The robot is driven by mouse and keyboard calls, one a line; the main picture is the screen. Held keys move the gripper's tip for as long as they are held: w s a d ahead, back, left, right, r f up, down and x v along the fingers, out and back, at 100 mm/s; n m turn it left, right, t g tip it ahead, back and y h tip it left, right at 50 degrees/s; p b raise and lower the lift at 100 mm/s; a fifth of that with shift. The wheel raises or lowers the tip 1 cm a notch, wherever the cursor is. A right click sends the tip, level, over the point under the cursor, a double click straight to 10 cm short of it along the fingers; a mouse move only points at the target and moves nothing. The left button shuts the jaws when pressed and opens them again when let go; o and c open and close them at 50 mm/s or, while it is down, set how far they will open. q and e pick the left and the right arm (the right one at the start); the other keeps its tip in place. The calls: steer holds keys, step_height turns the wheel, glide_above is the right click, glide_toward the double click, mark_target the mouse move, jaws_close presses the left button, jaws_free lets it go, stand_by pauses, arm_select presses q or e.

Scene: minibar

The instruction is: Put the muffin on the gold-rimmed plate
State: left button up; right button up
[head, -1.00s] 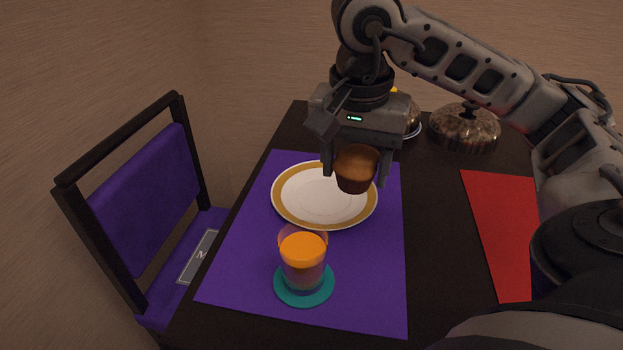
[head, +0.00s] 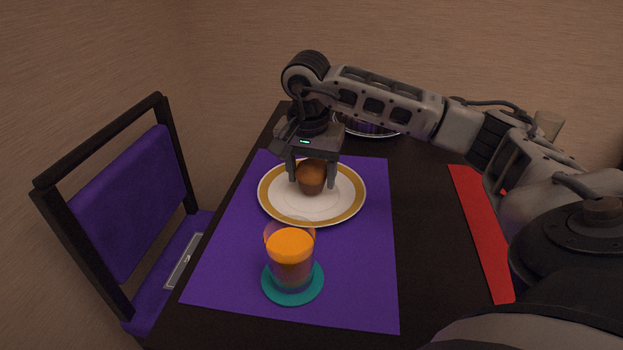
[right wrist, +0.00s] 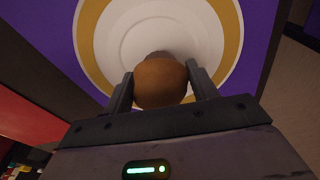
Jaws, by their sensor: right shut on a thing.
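The brown muffin (head: 311,177) is between the fingers of my right gripper (head: 312,180), which is shut on it. The muffin is upright over the middle of the white plate with a gold rim (head: 345,205). In the right wrist view the muffin (right wrist: 161,82) is held between both fingers, with the plate (right wrist: 228,35) behind it. I cannot tell whether the muffin's base touches the plate. My left gripper is not in view.
A glass of orange drink (head: 290,258) stands on a teal coaster (head: 292,294) in front of the plate, on a purple mat (head: 360,265). A red mat (head: 480,230) lies to the right. A purple chair (head: 125,200) stands at left.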

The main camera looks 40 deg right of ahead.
mark_target(309, 168)
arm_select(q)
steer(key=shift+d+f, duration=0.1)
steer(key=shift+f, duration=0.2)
arm_select(e)
steer(key=shift+f, duration=0.65)
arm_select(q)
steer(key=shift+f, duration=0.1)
arm_select(e)
steer(key=shift+f, duration=0.15)
steer(key=o, duration=1)
steer(key=shift+r, duration=0.2)
steer(key=r, duration=0.3)
steer(key=r+p, duration=0.1)
steer(key=r, duration=0.3)
steer(key=a+r+p, duration=0.1)
steer(key=r, duration=0.2)
steer(key=shift+s+a+r, duration=0.1)
steer(key=shift+s+r, duration=0.2)
steer(key=shift+r, duration=0.05)
steer(key=shift+s+r, duration=0.1)
steer(key=shift+r, duration=0.5)
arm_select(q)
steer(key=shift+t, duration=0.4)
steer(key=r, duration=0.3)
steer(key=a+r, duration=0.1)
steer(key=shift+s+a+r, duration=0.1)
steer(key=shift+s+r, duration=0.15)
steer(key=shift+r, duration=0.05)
